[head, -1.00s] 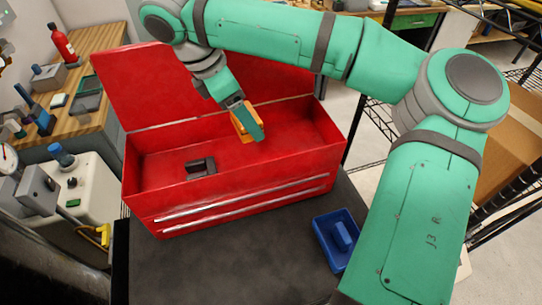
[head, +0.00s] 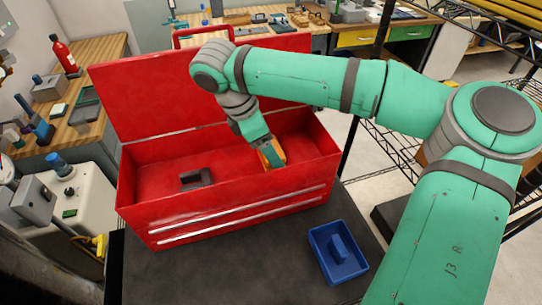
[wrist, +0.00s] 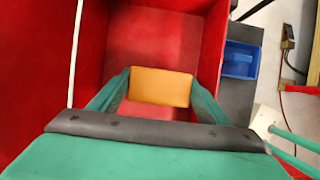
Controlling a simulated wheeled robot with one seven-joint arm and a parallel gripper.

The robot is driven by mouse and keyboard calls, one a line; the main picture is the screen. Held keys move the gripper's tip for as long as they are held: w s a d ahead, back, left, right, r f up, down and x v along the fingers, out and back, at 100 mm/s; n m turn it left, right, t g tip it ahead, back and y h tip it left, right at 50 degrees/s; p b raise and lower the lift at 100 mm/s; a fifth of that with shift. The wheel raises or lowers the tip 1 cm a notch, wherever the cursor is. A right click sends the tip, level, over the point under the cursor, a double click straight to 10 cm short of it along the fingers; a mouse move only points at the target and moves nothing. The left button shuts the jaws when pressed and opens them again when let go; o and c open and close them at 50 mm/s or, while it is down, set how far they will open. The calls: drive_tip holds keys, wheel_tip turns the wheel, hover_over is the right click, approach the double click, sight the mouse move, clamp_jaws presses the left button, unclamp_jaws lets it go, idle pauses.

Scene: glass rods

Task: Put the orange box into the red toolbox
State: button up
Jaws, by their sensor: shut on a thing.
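The red toolbox (head: 225,205) stands open on a dark tabletop, its lid raised at the back. The orange box (head: 275,153) is inside the right part of its open compartment, partly hidden by my gripper. My gripper (head: 268,152) points down into the toolbox and is shut on the orange box. In the wrist view the orange box (wrist: 161,87) sits between the two green fingers, with the red toolbox floor (wrist: 155,45) behind it. I cannot tell whether the box touches the floor.
A dark grey object (head: 196,179) lies in the toolbox's left part. A blue tray (head: 338,252) sits on the dark tabletop (head: 240,265) to the right front of the toolbox. The raised red lid (head: 150,95) stands behind my arm.

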drive_tip(key=shift+f, duration=1.35)
drive_tip(key=shift+f, duration=0.2)
drive_tip(key=o, duration=0.9)
drive_tip(key=shift+r, duration=0.2)
drive_tip(key=v, duration=1.2)
drive_tip(key=shift+d, duration=0.1)
